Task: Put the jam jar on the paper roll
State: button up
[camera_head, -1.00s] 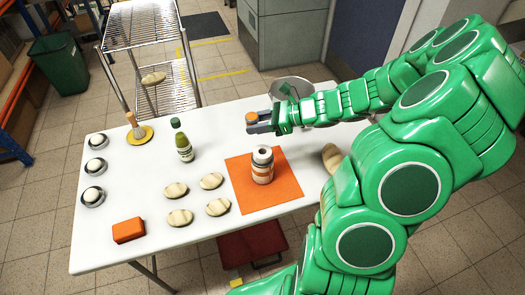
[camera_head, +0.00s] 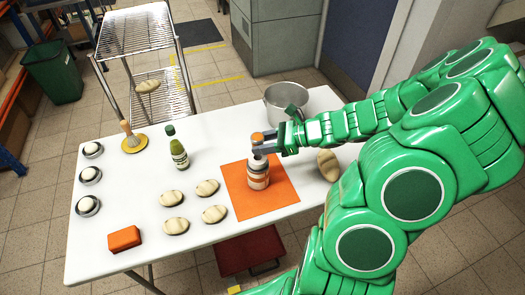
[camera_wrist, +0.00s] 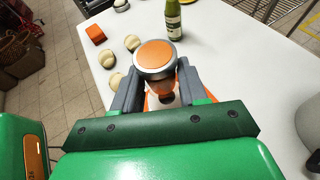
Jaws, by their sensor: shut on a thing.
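The jam jar has an orange lid (camera_head: 257,137) and is held upright between the fingers of my gripper (camera_head: 268,146). In the wrist view the lid (camera_wrist: 156,54) shows large between the two grey fingertips (camera_wrist: 160,84), and most of the jar's body is hidden. The paper roll (camera_head: 258,178), white with an orange band, stands upright on an orange mat (camera_head: 283,195). The jar is directly over the roll's top in the head view. I cannot tell whether they touch, as the fingers cover the join.
An orange block (camera_head: 124,239) is at the front left. The table's middle back is clear.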

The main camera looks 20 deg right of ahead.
aim_at(263, 158)
jog(key=shift+f, duration=1.8)
jog(key=shift+f, duration=0.15)
jog(key=o, duration=1.1)
